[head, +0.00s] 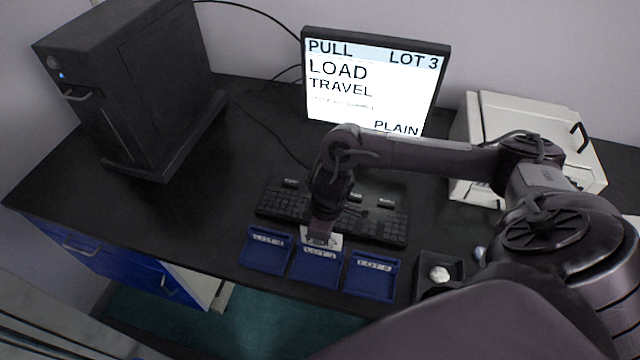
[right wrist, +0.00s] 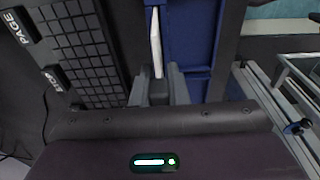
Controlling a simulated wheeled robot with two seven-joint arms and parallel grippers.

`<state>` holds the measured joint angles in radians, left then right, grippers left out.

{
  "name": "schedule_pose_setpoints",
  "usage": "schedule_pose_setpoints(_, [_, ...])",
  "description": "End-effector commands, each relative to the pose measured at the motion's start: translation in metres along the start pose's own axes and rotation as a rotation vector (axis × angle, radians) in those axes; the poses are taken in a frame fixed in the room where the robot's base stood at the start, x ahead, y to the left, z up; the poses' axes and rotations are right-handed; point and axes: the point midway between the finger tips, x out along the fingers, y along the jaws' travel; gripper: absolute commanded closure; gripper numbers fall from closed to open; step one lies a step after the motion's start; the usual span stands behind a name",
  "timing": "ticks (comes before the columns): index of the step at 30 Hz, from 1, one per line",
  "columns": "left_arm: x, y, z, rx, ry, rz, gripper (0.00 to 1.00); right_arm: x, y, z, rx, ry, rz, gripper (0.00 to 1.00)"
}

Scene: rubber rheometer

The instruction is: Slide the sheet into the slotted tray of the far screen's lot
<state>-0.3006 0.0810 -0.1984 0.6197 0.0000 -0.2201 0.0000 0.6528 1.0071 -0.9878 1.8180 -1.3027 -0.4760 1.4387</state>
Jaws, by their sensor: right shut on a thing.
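The far screen (head: 374,85) shows PULL, LOT 3, LOAD, TRAVEL and PLAIN. Three blue slotted trays stand in a row: left (head: 264,262), middle (head: 314,274) and right (head: 371,282). Their labels begin with LOT, but the numbers are too small to read surely. My right gripper (head: 321,234) is shut on a pale sheet (head: 334,242), over the back edge of the middle tray. In the right wrist view the sheet (right wrist: 156,42) is a thin white edge between the fingers (right wrist: 158,86), beside blue tray surface (right wrist: 192,90). I cannot tell whether it is in a slot. My left gripper is out of view.
A black keyboard (head: 282,205) lies just behind the trays. A small black dish (head: 428,262) with a white lump is right of them. A black computer tower (head: 140,85) stands at the left, a pale machine (head: 520,120) at the right. The table's front edge is close.

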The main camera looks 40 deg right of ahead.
Motion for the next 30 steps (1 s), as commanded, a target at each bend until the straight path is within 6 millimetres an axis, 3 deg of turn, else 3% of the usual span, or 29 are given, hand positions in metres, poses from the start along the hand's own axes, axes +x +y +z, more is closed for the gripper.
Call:
schedule_pose_setpoints(10, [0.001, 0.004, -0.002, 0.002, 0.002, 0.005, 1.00, 0.004, 0.000, 0.000, 0.000, 0.000, -0.001, 1.00])
schedule_pose_setpoints(11, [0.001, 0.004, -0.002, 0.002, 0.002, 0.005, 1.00, 0.004, 0.000, 0.000, 0.000, 0.000, -0.001, 0.85])
schedule_pose_setpoints(16, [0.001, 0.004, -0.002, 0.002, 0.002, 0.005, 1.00, 0.003, 0.000, 0.000, 0.000, 0.000, -0.001, 0.64])
schedule_pose_setpoints(25, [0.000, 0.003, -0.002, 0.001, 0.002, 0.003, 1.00, 0.001, 0.000, 0.000, -0.001, 0.001, 0.000, 0.64])
schedule_pose_setpoints(30, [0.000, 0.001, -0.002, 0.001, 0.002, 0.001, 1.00, -0.019, 0.000, -0.002, -0.002, 0.005, 0.000, 0.64])
